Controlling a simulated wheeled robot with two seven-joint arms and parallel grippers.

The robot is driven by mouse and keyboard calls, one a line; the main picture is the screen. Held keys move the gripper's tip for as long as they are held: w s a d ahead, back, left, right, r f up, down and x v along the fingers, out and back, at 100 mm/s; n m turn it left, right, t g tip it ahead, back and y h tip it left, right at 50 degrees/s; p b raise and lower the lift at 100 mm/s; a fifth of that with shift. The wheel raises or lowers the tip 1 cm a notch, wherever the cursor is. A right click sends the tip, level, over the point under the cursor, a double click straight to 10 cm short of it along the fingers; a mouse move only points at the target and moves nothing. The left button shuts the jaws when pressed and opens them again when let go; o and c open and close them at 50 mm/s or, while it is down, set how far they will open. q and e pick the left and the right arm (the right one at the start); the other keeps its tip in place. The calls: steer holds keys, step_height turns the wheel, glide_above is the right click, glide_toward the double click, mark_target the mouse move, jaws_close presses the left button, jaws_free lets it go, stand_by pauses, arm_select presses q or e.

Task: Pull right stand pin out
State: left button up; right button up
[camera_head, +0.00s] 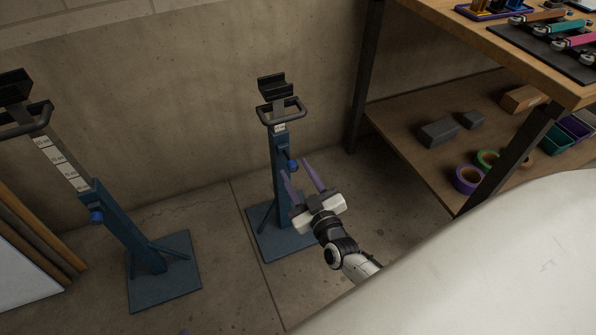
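The right stand (279,180) is a blue post on a square base, with a black cradle and a loop handle at its top. Its pin shows as a small blue knob (293,165) on the right side of the post. My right gripper (297,167) has two purple fingers spread apart, with the knob appearing between their tips. I cannot tell whether either finger touches the knob. The gripper looks empty. My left gripper is not recognisable; a tiny purple sliver at the bottom edge is too small to identify.
A similar left stand (130,232) leans in the picture, with its own blue knob (96,216). A wooden shelf unit (405,125) stands at the right, holding grey blocks (438,132) and tape rolls (468,179). A white surface (500,260) fills the lower right. Floor between the stands is clear.

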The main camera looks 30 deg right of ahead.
steer(key=shift+r, duration=0.1)
steer(key=shift+s+a, duration=0.1)
steer(key=shift+s, duration=0.3)
arm_select(q)
steer(key=shift+s+a+r+n+t+p, duration=0.15)
steer(key=shift+a+r+n+t+p, duration=0.4)
steer(key=shift+p, duration=0.55)
arm_select(e)
steer(key=s+a, duration=0.1)
steer(key=s, duration=0.5)
steer(key=shift+s, duration=0.3)
arm_select(q)
steer(key=shift+r, duration=0.15)
